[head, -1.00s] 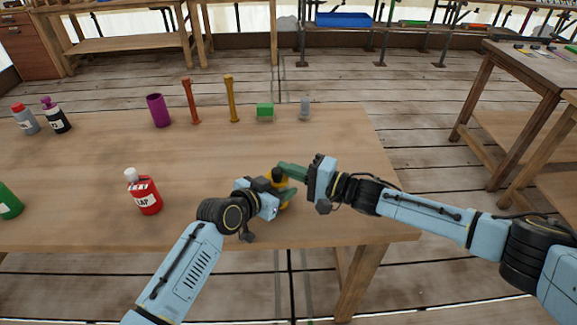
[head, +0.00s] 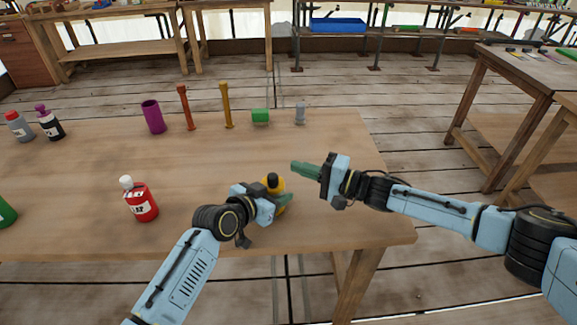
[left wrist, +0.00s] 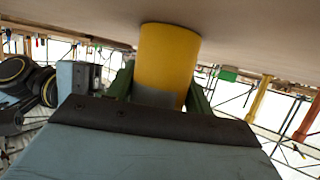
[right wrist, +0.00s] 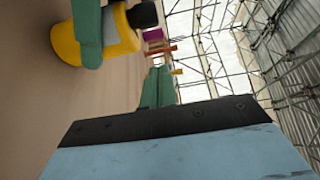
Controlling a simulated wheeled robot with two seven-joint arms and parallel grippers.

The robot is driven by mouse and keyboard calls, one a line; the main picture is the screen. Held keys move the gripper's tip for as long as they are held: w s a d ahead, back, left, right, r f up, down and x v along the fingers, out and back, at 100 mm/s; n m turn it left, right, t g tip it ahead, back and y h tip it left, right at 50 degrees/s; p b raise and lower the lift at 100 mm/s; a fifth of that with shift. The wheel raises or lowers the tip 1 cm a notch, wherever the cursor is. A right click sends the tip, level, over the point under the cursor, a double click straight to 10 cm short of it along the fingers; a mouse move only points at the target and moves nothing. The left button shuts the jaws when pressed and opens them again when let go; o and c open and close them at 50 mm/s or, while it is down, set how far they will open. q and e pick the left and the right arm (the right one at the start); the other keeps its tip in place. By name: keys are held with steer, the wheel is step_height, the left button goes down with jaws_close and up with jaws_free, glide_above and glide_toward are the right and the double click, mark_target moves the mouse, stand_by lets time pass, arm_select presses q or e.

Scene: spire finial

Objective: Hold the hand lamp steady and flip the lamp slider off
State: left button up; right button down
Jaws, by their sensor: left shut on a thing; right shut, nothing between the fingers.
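The hand lamp is a yellow cylinder with a black top (head: 273,181), standing on the table near its front right. It also shows in the left wrist view (left wrist: 168,58) and at the upper left of the right wrist view (right wrist: 122,32). My left gripper (head: 281,202) is shut on the lamp's body, one green finger on each side. My right gripper (head: 296,168) is shut and empty, a little to the right of the lamp's top and apart from it. I cannot make out the slider in any view.
Along the back are a purple cup (head: 153,117), an orange post (head: 186,108), a yellow post (head: 227,105), a green block (head: 260,116) and a grey piece (head: 300,113). The middle is clear.

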steer(key=v, duration=0.6)
arm_select(q)
steer(key=o, duration=1.1)
